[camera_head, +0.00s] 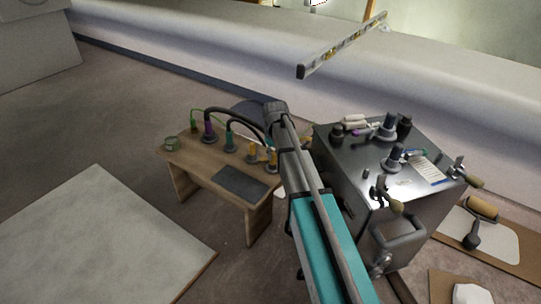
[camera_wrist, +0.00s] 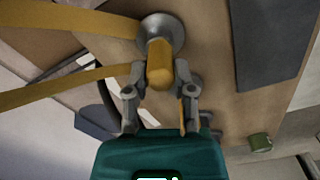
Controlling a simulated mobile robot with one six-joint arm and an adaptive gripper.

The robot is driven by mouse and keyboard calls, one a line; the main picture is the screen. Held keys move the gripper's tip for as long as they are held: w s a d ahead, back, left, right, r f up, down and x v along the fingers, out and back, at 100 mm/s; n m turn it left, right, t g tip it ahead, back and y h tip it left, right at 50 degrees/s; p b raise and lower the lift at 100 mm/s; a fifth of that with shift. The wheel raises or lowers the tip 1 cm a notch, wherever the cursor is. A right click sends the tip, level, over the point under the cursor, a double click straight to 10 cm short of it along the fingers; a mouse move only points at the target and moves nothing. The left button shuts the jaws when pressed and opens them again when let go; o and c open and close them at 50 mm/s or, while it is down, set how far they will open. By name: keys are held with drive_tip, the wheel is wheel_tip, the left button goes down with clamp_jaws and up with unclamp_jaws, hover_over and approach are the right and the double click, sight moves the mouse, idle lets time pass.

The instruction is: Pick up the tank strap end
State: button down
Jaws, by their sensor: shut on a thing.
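The tank strap end (camera_wrist: 160,66) is a rounded yellow piece in the middle of the wrist view, in front of a round grey holder (camera_wrist: 169,30). My gripper (camera_wrist: 161,74) is shut on it, with one grey finger on each side. I cannot tell whether the end is still seated in the holder. Two yellow straps (camera_wrist: 75,17) run off to the left of the wrist view. In the head view, yellow pieces (camera_head: 252,156) show at the right end of the wooden bench (camera_head: 195,171); my arm passes beside them and my fingers cannot be made out.
The bench also holds several hose ends, a green tin (camera_head: 172,143) and a dark pad (camera_head: 240,181). A grey metal cabinet (camera_head: 345,165) with fittings on top stands close on the right of my arm.

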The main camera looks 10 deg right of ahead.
drive_tip(key=shift+r+p, duration=1.35)
drive_tip(key=shift+r, duration=0.1)
drive_tip(key=s+a+r+p, duration=0.2)
drive_tip(key=s+r+p, duration=0.8)
drive_tip(key=s, duration=0.3)
drive_tip(key=shift+s+a, duration=0.25)
drive_tip(key=shift+s, duration=0.15)
drive_tip(key=shift+s, duration=0.1)
